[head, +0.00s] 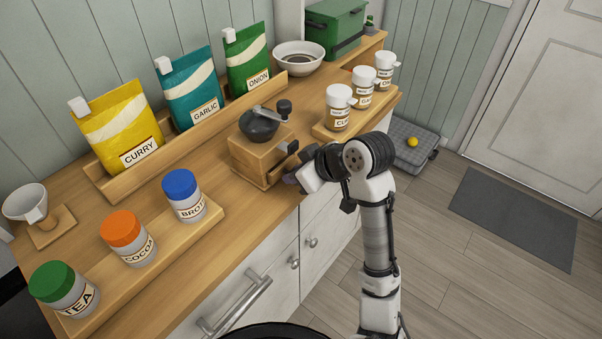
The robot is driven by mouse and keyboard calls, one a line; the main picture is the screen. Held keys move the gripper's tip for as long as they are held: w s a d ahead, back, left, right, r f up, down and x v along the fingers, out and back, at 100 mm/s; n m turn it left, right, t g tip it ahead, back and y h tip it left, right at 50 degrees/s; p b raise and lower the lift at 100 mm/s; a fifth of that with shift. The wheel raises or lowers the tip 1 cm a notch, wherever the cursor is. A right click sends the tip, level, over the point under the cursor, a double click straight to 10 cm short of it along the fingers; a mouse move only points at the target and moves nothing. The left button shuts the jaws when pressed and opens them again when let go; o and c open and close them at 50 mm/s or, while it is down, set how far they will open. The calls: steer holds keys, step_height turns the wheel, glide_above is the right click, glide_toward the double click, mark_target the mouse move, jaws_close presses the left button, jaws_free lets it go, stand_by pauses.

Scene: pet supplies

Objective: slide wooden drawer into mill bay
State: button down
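The mill is a wooden box (252,153) with a dark grey bowl top (259,124) and a crank with a dark knob. It stands on the counter near the middle of the head view. A dark bay opening shows low on its right-hand face. A small strip of wood at that opening seems to be the wooden drawer (277,174), mostly hidden. My gripper (291,179) is right at this face, low by the counter's front edge. My wrist covers most of it, so I cannot see whether its fingers are open or closed on the drawer.
Curry, garlic and onion bags (190,88) stand in a rack behind. Capped jars (127,238) stand on a board at left, and white-lidded jars (339,106) stand right of the mill, close to my wrist. A bowl (298,57) and green box (335,28) are at the back.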

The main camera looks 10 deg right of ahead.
steer(key=shift+w+a, duration=0.25)
steer(key=shift+w, duration=0.1)
steer(key=c, duration=1.2)
jaws_free()
steer(key=shift+r, duration=0.1)
steer(key=b+v, duration=0.1)
steer(key=v, duration=1.2)
steer(key=shift+s+d+r, duration=0.15)
steer(key=shift+s+r, duration=0.05)
steer(key=shift+s, duration=0.05)
